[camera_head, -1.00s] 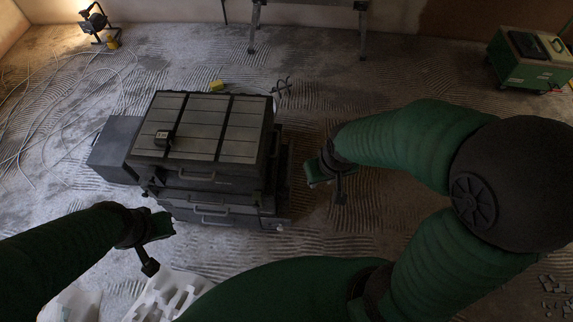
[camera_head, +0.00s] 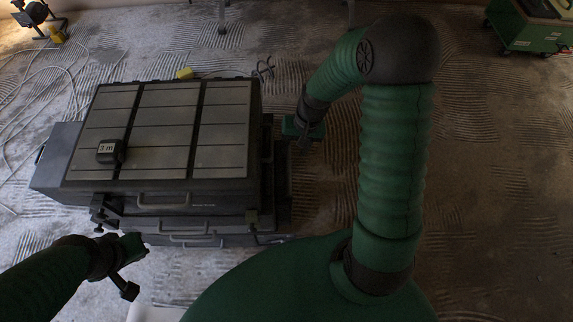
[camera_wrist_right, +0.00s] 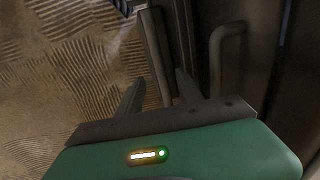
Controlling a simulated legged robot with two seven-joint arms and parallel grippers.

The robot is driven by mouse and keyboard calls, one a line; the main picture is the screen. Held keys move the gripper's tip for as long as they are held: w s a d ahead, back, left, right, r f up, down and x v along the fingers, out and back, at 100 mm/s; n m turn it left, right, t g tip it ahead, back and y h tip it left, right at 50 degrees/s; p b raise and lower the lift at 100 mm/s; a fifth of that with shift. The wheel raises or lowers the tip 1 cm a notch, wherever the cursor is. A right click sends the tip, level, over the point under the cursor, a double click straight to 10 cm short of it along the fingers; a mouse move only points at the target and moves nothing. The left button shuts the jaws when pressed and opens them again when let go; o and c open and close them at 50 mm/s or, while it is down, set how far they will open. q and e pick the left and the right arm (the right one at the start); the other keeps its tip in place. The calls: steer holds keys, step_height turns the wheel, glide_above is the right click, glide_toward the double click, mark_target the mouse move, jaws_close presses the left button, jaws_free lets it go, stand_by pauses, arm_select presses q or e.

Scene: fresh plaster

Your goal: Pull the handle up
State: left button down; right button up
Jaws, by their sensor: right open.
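A dark tool chest (camera_head: 256,130) with a panelled grey top stands on the floor in the head view. Its front has bar handles, the top one (camera_head: 163,200) under the lid edge. In the right wrist view a grey U-shaped handle (camera_wrist_right: 226,60) stands on a dark surface, to the right of my fingers. My right gripper (camera_head: 303,138) is beside the chest's right side, open and empty; its two fingers also show in the wrist view (camera_wrist_right: 159,90), apart from that handle. My left gripper (camera_head: 134,268) is in front of the chest's left front corner; its jaw opening is unclear.
A small black block marked "3 m" (camera_head: 110,151) lies on the chest top. A dark box (camera_head: 58,160) adjoins its left side. Cables lie on the floor at left. A green machine (camera_head: 528,28) stands far right.

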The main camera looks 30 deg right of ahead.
mark_target(288, 165)
steer(key=f+b, duration=0.1)
steer(key=f, duration=0.2)
steer(key=f+b, duration=0.1)
steer(key=f, duration=0.1)
steer(key=f+b, duration=0.1)
steer(key=f, duration=0.2)
steer(key=shift+w+a+f, duration=0.3)
steer(key=shift+w+a, duration=0.05)
steer(key=shift+w, duration=0.05)
steer(key=shift+a+f, duration=0.2)
steer(key=shift+f, duration=0.15)
steer(key=shift+w+a+f, duration=0.1)
steer(key=shift+a+f, duration=0.05)
steer(key=c, duration=0.5)
jaws_close()
